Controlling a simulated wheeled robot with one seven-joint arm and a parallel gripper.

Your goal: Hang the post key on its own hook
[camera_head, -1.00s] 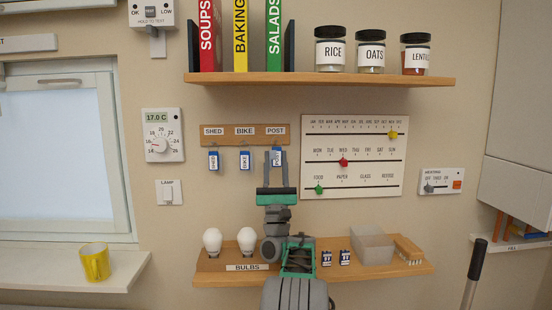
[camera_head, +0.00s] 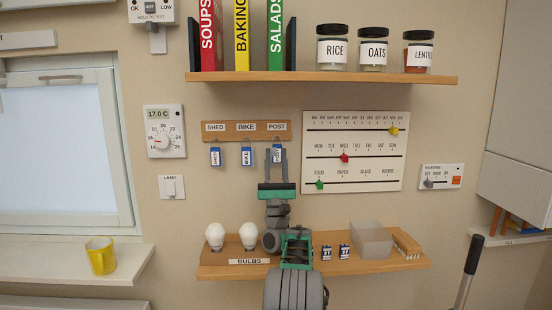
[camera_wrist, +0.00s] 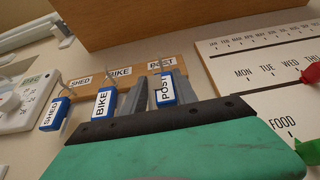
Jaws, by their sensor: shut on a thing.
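The post key has a blue tag lettered POST (camera_wrist: 167,89) and sits between the two fingers of my gripper (camera_wrist: 160,97) in the wrist view. In the head view my gripper (camera_head: 277,158) is shut on this tag, just below the POST label (camera_head: 277,127) on the wooden key board (camera_head: 260,127). The tag is upright and partly hidden by the fingers. I cannot tell whether its ring is on the hook. The shed key (camera_head: 215,156) and bike key (camera_head: 246,155) hang under their own labels to the left; the bike tag is close to my left finger.
A wooden shelf (camera_head: 330,77) with books and jars is above the key board. A calendar board (camera_head: 353,180) with sliders is close on the right. The lower shelf (camera_head: 225,271) holds bulbs, small boxes and a grey bin. A thermostat (camera_head: 165,132) is at the left.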

